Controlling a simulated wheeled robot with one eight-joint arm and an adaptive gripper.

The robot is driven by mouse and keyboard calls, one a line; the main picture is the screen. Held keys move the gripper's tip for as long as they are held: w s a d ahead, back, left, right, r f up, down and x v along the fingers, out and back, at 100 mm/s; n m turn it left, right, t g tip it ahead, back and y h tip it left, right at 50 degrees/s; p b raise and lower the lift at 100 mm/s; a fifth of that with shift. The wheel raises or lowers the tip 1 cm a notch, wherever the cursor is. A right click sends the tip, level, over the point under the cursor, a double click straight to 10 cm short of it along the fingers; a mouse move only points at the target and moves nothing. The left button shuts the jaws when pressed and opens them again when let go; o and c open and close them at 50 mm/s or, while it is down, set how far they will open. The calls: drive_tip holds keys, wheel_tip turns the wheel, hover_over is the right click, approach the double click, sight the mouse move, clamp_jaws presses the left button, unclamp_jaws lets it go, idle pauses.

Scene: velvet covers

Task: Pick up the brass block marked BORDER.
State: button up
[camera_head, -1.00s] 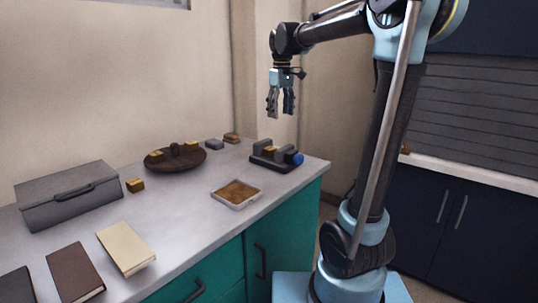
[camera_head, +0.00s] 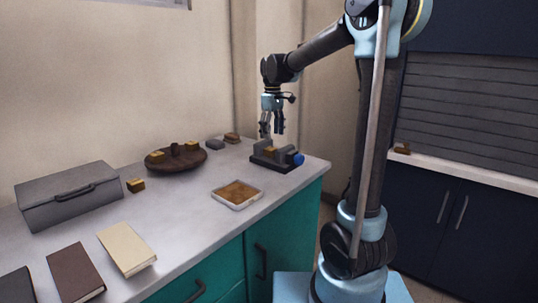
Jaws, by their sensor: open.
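Several small brass blocks show, and no marking can be read on any of them. One brass block (camera_head: 269,150) sits in a dark vise-like fixture (camera_head: 285,165) with a blue knob, near the counter's right end. Another brass block (camera_head: 136,185) lies on the counter beside the grey box. Two more brass blocks, a left one (camera_head: 157,155) and a right one (camera_head: 191,146), sit on a round dark wooden stand. My gripper (camera_head: 272,136) is open and empty, pointing down just above or behind the fixture; its exact distance from the block there is hard to tell.
A grey metal box (camera_head: 70,194) stands at the left. A shallow tray (camera_head: 237,194) with a brown surface lies at the counter's front. The round stand (camera_head: 172,165), a grey block (camera_head: 215,144) and a brown block (camera_head: 232,137) are farther back. Books (camera_head: 126,248) lie at front left.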

sight(272, 148)
drive_tip(key=shift+w+a+f, duration=0.1)
drive_tip(key=shift+f, duration=1.7)
drive_tip(key=shift+w+a+f, duration=0.1)
drive_tip(key=shift+f, duration=1.65)
clamp_jaws()
drive_tip(key=shift+s+r, duration=0.1)
